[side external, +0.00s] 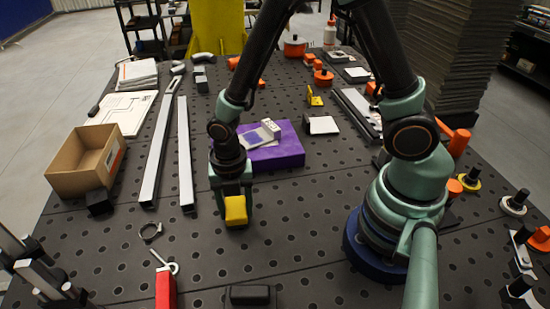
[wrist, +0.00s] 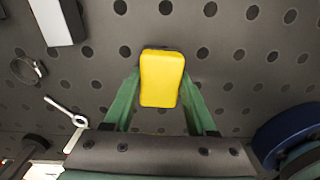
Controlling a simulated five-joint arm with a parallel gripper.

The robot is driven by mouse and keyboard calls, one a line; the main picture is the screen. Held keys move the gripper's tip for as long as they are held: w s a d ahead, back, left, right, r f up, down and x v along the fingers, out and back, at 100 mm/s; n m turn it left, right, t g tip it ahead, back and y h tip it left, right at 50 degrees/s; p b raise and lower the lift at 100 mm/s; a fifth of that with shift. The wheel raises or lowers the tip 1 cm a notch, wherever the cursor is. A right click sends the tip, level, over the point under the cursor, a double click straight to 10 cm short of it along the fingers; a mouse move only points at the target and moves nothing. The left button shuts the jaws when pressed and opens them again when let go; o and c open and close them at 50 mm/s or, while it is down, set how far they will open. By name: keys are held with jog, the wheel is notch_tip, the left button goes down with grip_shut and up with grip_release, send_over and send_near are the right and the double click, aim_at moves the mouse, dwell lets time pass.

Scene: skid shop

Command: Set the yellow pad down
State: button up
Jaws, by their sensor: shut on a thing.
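The yellow pad (side external: 236,211) is a small rounded block at the end of my arm, low over the perforated dark table (side external: 200,262). My gripper (wrist: 160,90) is shut on it, with one green finger on each side in the wrist view. The pad (wrist: 161,77) fills the space between the fingertips, its long side pointing away from the wrist. In the side view my gripper (side external: 233,200) points down at the table. I cannot tell whether the pad touches the tabletop.
A purple block (side external: 285,150) with grey pieces on it lies behind my gripper. Two metal bars (side external: 185,160) and a cardboard box (side external: 85,163) are to the left. A ring clamp (side external: 150,231) and a red-handled tool (side external: 166,288) lie front left.

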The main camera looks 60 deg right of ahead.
aim_at(236, 207)
jog(key=shift+f, duration=0.25)
jog(key=o, duration=1.4)
jog(key=shift+c, duration=0.2)
notch_tip(236, 207, up, 11)
jog(key=d+r+m+t, duration=0.2)
jog(key=d+r+m, duration=0.3)
jog(key=m, duration=0.7)
jog(key=s+d+r+m+t, duration=0.1)
jog(key=d+r+m+t, duration=0.2)
jog(key=d+r+m, duration=0.2)
notch_tip(236, 207, up, 3)
jog(key=m, duration=0.7)
jog(key=shift+s+m, duration=0.3)
jog(key=shift+o, duration=1)
jog(key=shift+s+d+r+m+t, duration=0.15)
jog(key=shift+d+r+m+t, duration=0.15)
jog(key=shift+m, duration=0.5)
